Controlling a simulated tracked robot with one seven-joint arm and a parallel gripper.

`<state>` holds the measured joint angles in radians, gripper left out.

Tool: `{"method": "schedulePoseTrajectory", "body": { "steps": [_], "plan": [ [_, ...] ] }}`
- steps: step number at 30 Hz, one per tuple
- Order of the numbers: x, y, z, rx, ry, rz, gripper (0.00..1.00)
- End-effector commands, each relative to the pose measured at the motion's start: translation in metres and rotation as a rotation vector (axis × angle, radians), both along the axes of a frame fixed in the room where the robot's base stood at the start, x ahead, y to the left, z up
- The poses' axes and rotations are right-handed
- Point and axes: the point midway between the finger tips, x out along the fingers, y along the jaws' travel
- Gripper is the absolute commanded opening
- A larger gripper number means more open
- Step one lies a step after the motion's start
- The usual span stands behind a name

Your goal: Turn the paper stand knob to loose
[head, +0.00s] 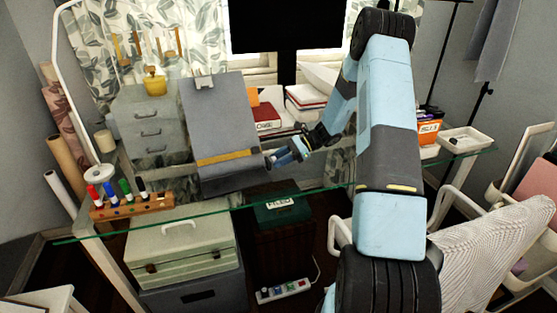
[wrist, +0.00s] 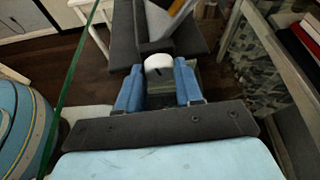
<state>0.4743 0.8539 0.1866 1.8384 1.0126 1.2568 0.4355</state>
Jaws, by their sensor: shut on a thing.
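The grey paper stand (head: 218,118) stands tilted back on the glass desk, with a yellow strip across its lower part. In the wrist view its dark body (wrist: 124,38) is just ahead of my gripper. The white round knob (wrist: 158,64) is on the stand's side, with a small dark mark on its face. My gripper (head: 281,157) reaches in from the right at the stand's lower right side. In the wrist view its two blue fingers (wrist: 159,76) are shut on the knob, one on each side. The knob is hard to make out in the head view.
A marker rack (head: 132,205) stands at the desk's left front. A grey drawer unit (head: 150,125) is left of the stand. Books (head: 267,117) and boxes lie behind my gripper. The glass desk edge (head: 215,211) runs in front. A white chair (head: 495,235) is at the right.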

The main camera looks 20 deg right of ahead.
Motion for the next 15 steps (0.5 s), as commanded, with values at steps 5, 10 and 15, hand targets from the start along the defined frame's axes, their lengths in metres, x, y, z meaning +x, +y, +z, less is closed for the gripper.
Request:
{"method": "schedulePoseTrajectory", "body": {
  "steps": [5,10,15],
  "plan": [
    [0.0003,0.0000,0.0001,0.000,0.000,-0.001,0.09],
    [0.0002,-0.0001,0.0002,0.000,-0.006,-0.001,0.05],
    [-0.0003,-0.0005,-0.0001,0.005,-0.047,-0.002,0.05]
  ]
}}
